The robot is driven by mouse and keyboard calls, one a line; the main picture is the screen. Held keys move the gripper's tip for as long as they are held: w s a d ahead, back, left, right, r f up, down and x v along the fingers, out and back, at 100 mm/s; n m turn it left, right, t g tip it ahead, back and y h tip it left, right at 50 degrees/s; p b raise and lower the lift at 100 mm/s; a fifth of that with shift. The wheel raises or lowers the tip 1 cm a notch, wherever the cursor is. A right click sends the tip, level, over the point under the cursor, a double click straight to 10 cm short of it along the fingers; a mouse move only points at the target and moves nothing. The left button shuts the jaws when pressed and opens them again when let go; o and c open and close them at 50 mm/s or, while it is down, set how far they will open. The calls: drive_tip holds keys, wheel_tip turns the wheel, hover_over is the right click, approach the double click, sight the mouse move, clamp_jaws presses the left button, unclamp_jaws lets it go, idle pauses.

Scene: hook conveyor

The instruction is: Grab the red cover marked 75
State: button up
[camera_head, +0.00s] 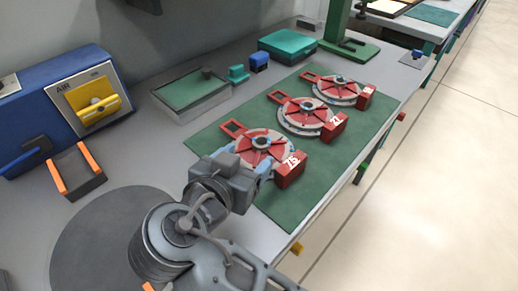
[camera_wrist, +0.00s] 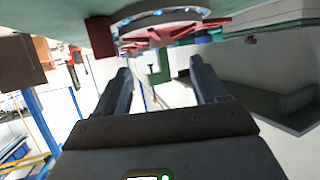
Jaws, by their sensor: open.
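The red cover marked 75 (camera_head: 262,143) sits on a round grey base at the near end of the green mat, with its number on a red block (camera_head: 291,169) at its lower right and a red loop handle (camera_head: 232,127) at its upper left. My gripper (camera_head: 249,162) is open at its near side, and my wrist hides part of the near edge. In the wrist view my gripper (camera_wrist: 163,70) has both fingers apart with nothing held between them. A red cover (camera_wrist: 158,36) and its grey ring show upside down beyond the fingertips; I cannot tell whether they touch it.
Two similar red covers, the middle one (camera_head: 305,114) and the far one (camera_head: 340,89), lie farther along the green mat (camera_head: 318,165). A grey tray (camera_head: 190,91), a small blue block (camera_head: 259,62) and a teal case (camera_head: 288,45) stand behind. The mat's near right is clear.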

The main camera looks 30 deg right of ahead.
sight(261, 142)
drive_tip(key=p+x, duration=0.1)
drive_tip(key=x, duration=0.5)
drive_tip(key=shift+w+d+f, duration=0.1)
drive_tip(key=shift+w+f, duration=0.2)
drive_tip(key=shift+c, duration=0.2)
clamp_jaws()
drive_tip(key=shift+r, duration=0.15)
